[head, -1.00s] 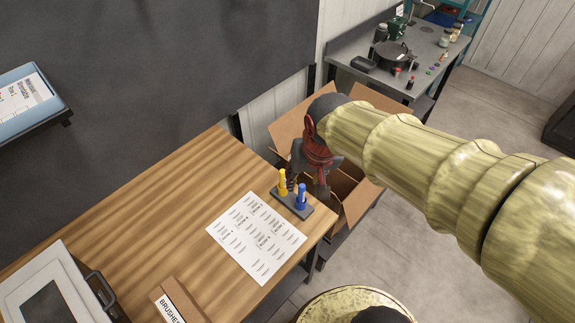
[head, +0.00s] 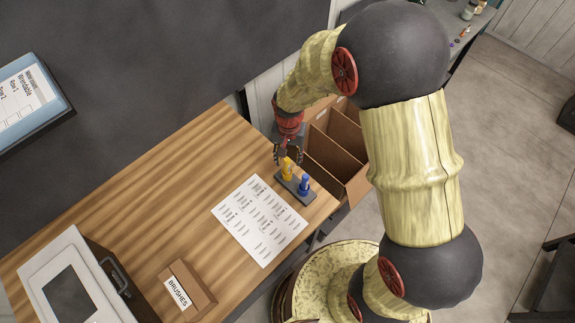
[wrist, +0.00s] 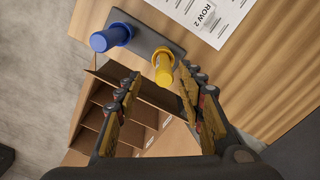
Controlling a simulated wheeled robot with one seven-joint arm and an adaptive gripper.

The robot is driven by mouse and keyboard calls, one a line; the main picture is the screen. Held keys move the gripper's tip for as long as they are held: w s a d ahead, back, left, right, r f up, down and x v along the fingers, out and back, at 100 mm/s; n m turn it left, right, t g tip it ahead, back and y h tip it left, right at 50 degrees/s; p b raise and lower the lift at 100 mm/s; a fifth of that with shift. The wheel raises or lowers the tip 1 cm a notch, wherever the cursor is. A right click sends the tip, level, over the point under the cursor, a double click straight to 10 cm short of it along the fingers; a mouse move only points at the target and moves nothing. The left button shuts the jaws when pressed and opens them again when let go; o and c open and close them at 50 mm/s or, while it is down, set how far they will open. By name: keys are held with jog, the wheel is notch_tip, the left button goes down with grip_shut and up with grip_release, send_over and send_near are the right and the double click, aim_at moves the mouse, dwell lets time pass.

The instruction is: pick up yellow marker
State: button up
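The yellow marker (head: 287,168) stands upright in a dark grey holder (head: 306,199) on the wooden table, beside the blue marker (head: 304,186). My gripper (head: 287,156) is just above and behind the yellow marker in the head view. In the wrist view, my gripper (wrist: 157,100) is open with nothing between its fingers. The yellow marker (wrist: 164,68) lies ahead of the fingertips, nearer the right finger. The blue marker (wrist: 112,37) is further left in the same holder (wrist: 150,32).
A printed sheet (head: 259,221) lies next to the holder. A divided cardboard box (head: 335,150) stands beyond the table's right edge. A brushes box (head: 187,290) and a white case (head: 75,280) are at the front left. The table's middle is clear.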

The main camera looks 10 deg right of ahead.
aim_at(287, 166)
jog(key=f, duration=0.5)
jog(key=shift+a+f, duration=0.1)
jog(key=shift+a, duration=0.25)
jog(key=c, duration=0.3)
grip_shut()
